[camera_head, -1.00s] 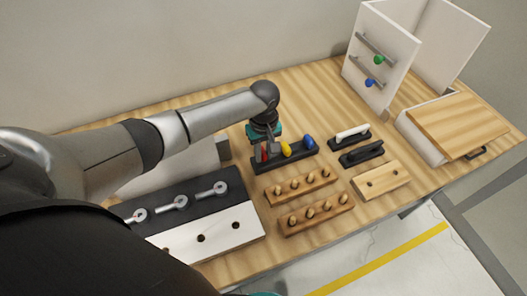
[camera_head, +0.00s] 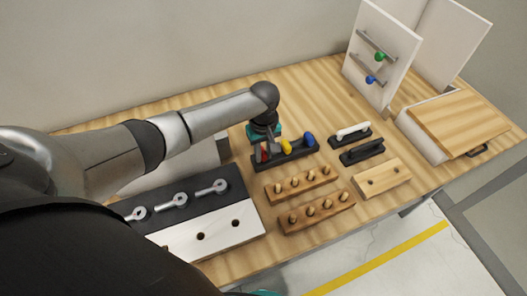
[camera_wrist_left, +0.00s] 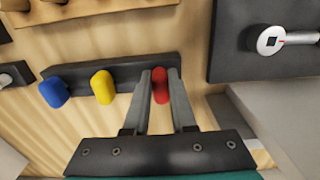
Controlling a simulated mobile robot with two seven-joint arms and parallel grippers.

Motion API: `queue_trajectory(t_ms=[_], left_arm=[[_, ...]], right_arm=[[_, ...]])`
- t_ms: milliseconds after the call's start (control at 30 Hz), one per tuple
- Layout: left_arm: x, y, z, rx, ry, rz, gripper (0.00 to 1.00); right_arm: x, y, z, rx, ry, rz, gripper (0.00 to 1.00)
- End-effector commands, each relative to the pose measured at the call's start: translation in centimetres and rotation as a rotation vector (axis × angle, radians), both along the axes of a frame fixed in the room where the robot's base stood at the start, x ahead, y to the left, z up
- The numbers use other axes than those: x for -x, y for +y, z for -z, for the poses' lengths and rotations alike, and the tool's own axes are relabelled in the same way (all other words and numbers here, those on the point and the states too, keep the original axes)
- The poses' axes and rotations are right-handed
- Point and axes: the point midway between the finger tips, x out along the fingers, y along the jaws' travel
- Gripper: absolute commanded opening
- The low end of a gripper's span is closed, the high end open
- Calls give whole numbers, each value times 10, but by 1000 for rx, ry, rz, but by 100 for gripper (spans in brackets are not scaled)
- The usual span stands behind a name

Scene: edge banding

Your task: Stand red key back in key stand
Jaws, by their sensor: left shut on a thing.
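The dark key stand (camera_head: 296,159) lies on the wooden table, with a yellow key (camera_head: 286,147) in its middle and a blue key (camera_head: 309,140) at its right end. My left gripper (camera_head: 267,147) points down over the stand's left end and is shut on the red key (camera_head: 264,151). In the left wrist view the red key (camera_wrist_left: 160,88) shows between the two grey fingers (camera_wrist_left: 160,79), in line with the stand (camera_wrist_left: 124,72). The fingers hide the lower part of the key, so I cannot tell whether it is seated. My right gripper is not in view.
Wooden peg blocks (camera_head: 318,213) lie just in front of the stand. Two dark handle holders (camera_head: 361,153) lie to its right.

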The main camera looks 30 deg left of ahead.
Motion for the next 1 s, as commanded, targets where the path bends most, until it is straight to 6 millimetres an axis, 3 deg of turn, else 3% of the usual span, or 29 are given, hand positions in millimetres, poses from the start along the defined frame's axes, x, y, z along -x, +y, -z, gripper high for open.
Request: queue_trajectory(t_ms=[433, 467, 700, 767, 1000], left_arm=[[0, 0, 2, 0, 0, 0, 0], [0, 0, 2, 0, 0, 0, 27], [0, 0, 2, 0, 0, 0, 54], [0, 0, 2, 0, 0, 0, 59], [0, 0, 2, 0, 0, 0, 59]], right_arm=[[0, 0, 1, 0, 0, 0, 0], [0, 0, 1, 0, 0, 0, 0], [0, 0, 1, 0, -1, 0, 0], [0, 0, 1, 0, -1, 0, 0], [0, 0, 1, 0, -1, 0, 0]])
